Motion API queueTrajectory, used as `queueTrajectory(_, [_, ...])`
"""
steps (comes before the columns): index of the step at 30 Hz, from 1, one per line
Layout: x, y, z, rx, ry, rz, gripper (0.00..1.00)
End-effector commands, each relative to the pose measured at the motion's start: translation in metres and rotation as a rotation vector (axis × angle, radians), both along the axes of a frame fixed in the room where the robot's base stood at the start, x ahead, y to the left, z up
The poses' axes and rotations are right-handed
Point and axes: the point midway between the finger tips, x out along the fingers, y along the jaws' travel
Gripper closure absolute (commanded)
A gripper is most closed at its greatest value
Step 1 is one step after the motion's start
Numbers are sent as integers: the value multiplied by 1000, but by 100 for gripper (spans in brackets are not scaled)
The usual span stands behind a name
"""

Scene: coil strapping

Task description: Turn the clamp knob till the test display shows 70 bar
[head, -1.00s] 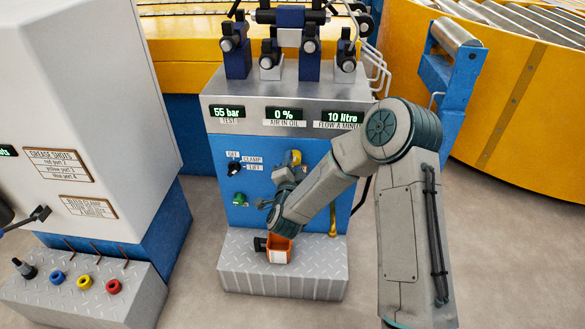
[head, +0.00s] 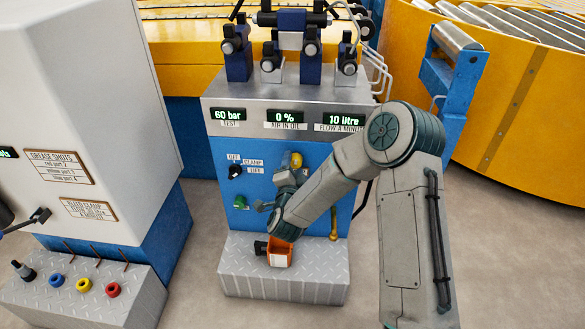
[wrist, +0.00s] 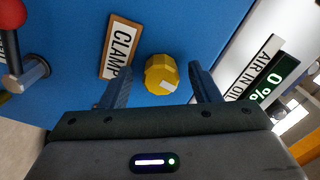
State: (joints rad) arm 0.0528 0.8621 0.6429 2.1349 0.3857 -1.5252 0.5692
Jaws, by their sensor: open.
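The yellow clamp knob (wrist: 161,74) is on the blue panel beside the CLAMP label (wrist: 120,47) in the wrist view. It has a pale mark on its face. In the head view the knob (head: 296,160) shows just above my gripper. My gripper (wrist: 160,84) is open, its two fingers on either side of the knob with gaps visible. In the head view, my gripper (head: 284,183) is partly hidden by my arm. The test display (head: 228,115) reads 60 bar.
Other displays read 0 % (head: 285,117) air in oil and 10 litre (head: 344,120) flow. A black selector (head: 235,171) and a green knob (head: 240,202) are left of my gripper. An orange box (head: 279,252) sits on the metal step (head: 320,290) below.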

Motion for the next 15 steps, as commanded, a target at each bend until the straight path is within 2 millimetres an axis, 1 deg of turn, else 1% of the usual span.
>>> queueTrajectory(4, [-5, 0, 1, 0, 0, 0, 44])
queueTrajectory(7, [-18, 1, 2, -2, 1, 2, 44])
queueTrajectory(11, [-46, 3, 2, -3, 2, 4, 44])
queueTrajectory(15, [-80, 4, 2, -3, 4, 5, 44])
